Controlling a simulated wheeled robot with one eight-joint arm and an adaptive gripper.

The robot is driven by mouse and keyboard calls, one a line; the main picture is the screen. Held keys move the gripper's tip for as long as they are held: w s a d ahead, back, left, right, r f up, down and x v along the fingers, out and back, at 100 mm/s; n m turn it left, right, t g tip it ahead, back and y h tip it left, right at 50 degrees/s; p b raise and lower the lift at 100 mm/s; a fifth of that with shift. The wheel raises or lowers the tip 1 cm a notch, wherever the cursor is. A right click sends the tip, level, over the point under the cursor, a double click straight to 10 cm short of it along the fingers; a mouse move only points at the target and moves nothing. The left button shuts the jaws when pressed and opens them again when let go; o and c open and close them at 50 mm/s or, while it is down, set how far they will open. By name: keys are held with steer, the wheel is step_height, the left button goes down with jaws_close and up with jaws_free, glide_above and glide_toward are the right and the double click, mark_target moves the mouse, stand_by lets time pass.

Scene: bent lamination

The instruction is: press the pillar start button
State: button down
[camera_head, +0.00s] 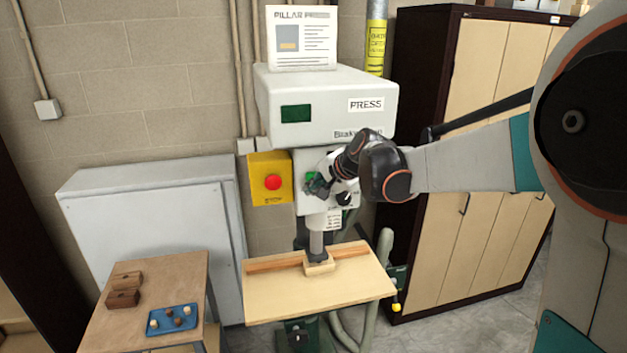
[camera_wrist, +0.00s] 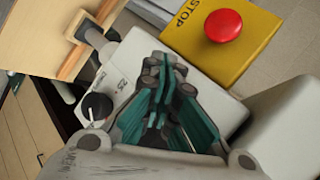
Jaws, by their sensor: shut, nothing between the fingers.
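The pillar press (camera_head: 325,95) stands against the wall, with a grey-white control panel (camera_head: 308,160) on its front. My gripper (camera_head: 315,184) is in front of this panel, its fingers close to its face. In the wrist view my gripper (camera_wrist: 160,85) has its teal fingers together over the panel (camera_wrist: 132,55), with nothing between them. The start button cannot be made out apart from the green fingers; they cover that part of the panel. Whether the fingertips touch the panel cannot be told. A black knob (camera_wrist: 96,107) sits on the panel beside the fingers.
A red stop button (camera_head: 273,182) on a yellow box (camera_head: 258,165) is just left of the panel; the red button (camera_wrist: 223,26) is also near my fingers in the wrist view. A wooden press table (camera_head: 320,295) lies below. A dark-framed cabinet (camera_head: 425,75) stands right.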

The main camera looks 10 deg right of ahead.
steer(key=shift+w, duration=0.15)
steer(key=shift+w, duration=0.3)
steer(key=shift+w, duration=0.45)
stand_by(0.9)
steer(key=shift+s, duration=0.1)
steer(key=shift+s+b, duration=0.35)
steer(key=shift+s, duration=0.45)
steer(key=s, duration=0.5)
stand_by(0.5)
stand_by(0.3)
